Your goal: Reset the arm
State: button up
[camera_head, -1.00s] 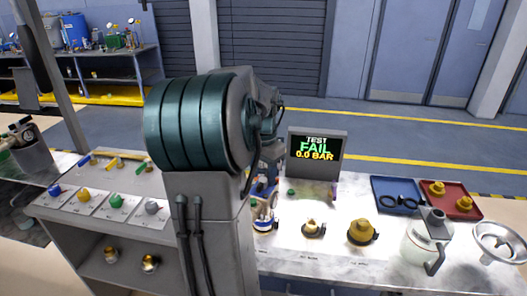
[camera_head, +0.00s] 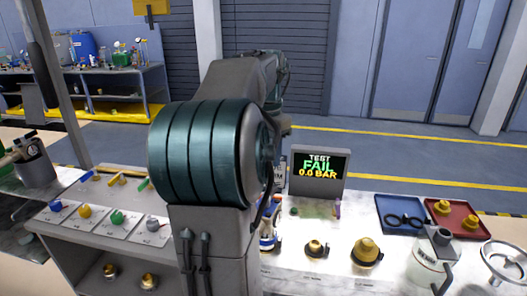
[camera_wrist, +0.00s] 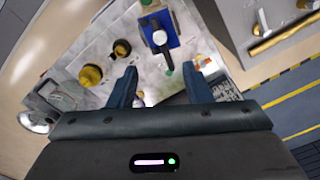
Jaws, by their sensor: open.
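My arm stands in the middle of the head view, with its forearm reaching up and away over the back of the bench; my gripper is hidden there. In the wrist view my gripper (camera_wrist: 160,88) is open, its two dark blue fingers well apart with nothing held between them. It is above the marble bench top (camera_wrist: 145,85). A yellow cap (camera_wrist: 90,75) lies left of the fingers, and a brass fitting on a dark ring (camera_wrist: 120,48) lies beyond it. A blue item (camera_wrist: 156,30) with a dark and white part is farther away between the fingers.
A screen (camera_head: 319,172) reads TEST FAIL 0.0 BAR. Colored parts on cards (camera_head: 115,228) lie left of my arm.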

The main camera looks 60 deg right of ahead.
dwell(0.3)
jog(key=w+a+f+n+t, duration=0.1)
jog(key=w+a+n, duration=0.15)
jog(key=a, duration=0.45)
jog(key=w+a+f+n, duration=0.2)
jog(key=a+n, duration=0.2)
jog(key=a, duration=0.3)
jog(key=w+a+f+n+t, duration=0.1)
jog(key=w+a+n, duration=0.15)
jog(key=a, duration=0.45)
jog(key=s+a+f+n, duration=0.2)
jog(key=a+n, duration=0.1)
jog(key=a, duration=0.3)
jog(key=s+a+f+n+t, duration=0.1)
jog(key=s+a+f+n, duration=0.1)
jog(key=a+f+n, duration=0.1)
jog(key=s+a+f+n, duration=0.2)
jog(key=s+a+n, duration=0.1)
jog(key=a, duration=0.5)
jog(key=shift+a+f+n+t, duration=0.3)
jog(key=shift+a+f+n, duration=0.05)
jog(key=shift+n, duration=0.35)
jog(key=shift+c, duration=1)
jog(key=shift+d, duration=0.15)
